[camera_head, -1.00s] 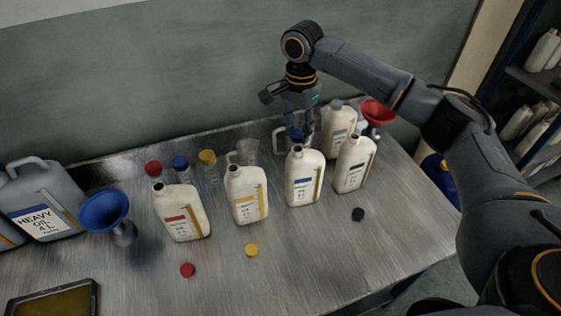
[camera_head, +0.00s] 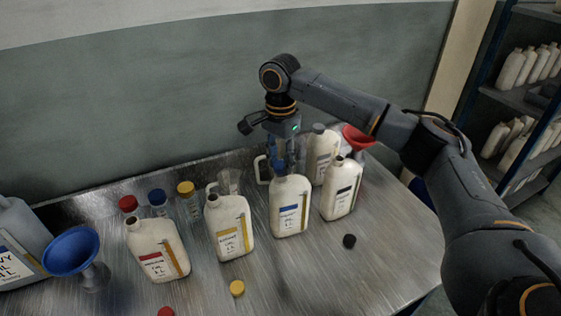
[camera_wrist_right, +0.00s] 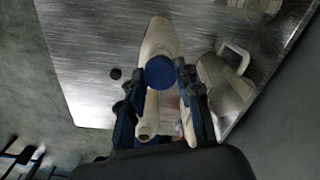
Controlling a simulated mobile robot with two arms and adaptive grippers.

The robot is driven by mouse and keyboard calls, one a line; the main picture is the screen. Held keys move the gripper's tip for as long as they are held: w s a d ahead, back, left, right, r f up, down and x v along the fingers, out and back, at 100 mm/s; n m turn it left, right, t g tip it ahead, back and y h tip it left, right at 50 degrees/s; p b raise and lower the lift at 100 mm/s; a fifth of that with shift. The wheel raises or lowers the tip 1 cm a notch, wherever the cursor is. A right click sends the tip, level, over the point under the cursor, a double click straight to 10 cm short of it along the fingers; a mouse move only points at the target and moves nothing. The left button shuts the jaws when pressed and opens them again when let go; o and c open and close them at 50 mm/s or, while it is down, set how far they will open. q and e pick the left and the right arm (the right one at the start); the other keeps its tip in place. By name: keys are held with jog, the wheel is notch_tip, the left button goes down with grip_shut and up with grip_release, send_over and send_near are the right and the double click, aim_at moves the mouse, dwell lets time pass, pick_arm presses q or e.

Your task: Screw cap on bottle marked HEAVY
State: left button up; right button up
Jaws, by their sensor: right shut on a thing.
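A white bottle with a blue label (camera_head: 290,212) stands upright on the metal table, right of the yellow-label bottle. Its small label print is not readable. My right gripper (camera_head: 278,160) points down over this bottle's top. In the right wrist view, a blue cap (camera_wrist_right: 160,72) sits between the fingers, which are shut on it. The cap lies in line with a white bottle body behind it. I cannot tell whether the cap touches the neck or is threaded. My left gripper is not in view.
Bottles with red (camera_head: 158,250), yellow (camera_head: 230,222) and black labels (camera_head: 341,192) stand close by. A blue funnel (camera_head: 72,250) is at left, a red funnel (camera_head: 360,137) at back right. A black cap (camera_head: 349,241) and a yellow cap (camera_head: 237,288) lie in front.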

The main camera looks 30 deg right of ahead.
jog(key=shift+f+p, duration=0.3)
jog(key=shift+p, duration=0.45)
dwell(0.5)
jog(key=shift+f+p, duration=0.45)
jog(key=shift+f, duration=0.25)
dwell(0.7)
jog(key=shift+f+p, duration=0.2)
jog(key=shift+p, duration=0.25)
jog(key=o, duration=0.8)
jog(key=shift+c, duration=0.2)
notch_tip(320, 180, up, 12)
jog(key=shift+f, duration=0.1)
